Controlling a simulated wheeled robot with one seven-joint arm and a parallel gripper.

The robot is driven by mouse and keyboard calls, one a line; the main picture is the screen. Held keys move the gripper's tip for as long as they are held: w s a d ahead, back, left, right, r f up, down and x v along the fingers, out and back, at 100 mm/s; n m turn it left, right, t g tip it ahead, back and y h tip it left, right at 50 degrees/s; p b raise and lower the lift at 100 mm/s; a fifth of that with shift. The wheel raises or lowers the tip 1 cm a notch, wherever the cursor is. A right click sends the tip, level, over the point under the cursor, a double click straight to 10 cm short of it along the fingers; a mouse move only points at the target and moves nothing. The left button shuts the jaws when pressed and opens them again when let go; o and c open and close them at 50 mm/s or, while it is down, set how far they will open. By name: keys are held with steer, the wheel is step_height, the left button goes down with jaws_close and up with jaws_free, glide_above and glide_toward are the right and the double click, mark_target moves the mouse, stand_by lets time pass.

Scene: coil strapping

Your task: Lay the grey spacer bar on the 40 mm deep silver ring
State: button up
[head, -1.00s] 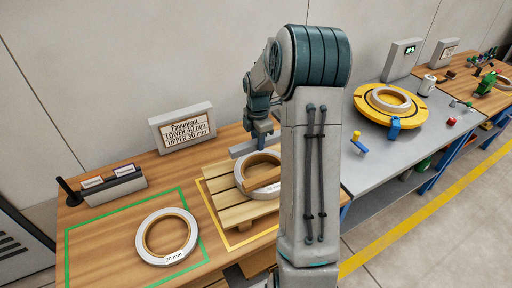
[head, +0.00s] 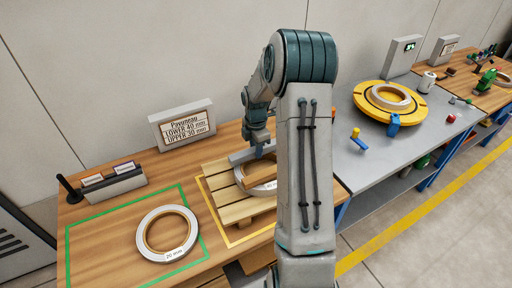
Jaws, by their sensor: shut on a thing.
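The silver ring marked 40 mm (head: 258,192) lies flat on the slatted wooden pallet (head: 238,212), its right side hidden behind my arm. My gripper (head: 257,143) points down over the ring's far side and is shut on the grey spacer bar (head: 241,156). The bar is level and shows just behind and above the ring's far rim; its right end is hidden. I cannot tell whether it touches the ring.
A silver ring marked 20 mm (head: 167,234) lies in the green outline at left. A sign (head: 182,126) and a label holder (head: 114,184) stand behind. A yellow turntable (head: 362,98) with another ring stands on the grey bench at right.

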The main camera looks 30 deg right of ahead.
steer(key=shift+f, duration=0.2)
steer(key=o, duration=1)
steer(key=shift+o, duration=0.2)
steer(key=shift+r, duration=0.1)
step_height(320, 180, up, 13)
steer(key=s+a+r+m+t, duration=0.1)
steer(key=s+a+r+m, duration=0.65)
steer(key=s+a, duration=0.3)
steer(key=s+a+f+m+t, duration=0.1)
steer(key=s+a+m, duration=0.1)
steer(key=s+m, duration=0.3)
steer(key=s+a+m+t, duration=0.1)
steer(key=s+a+m, duration=0.2)
steer(key=s+m, duration=0.3)
steer(key=shift+s+a+f, duration=0.15)
steer(key=shift+s+f, duration=0.25)
steer(key=shift+s, duration=1.8)
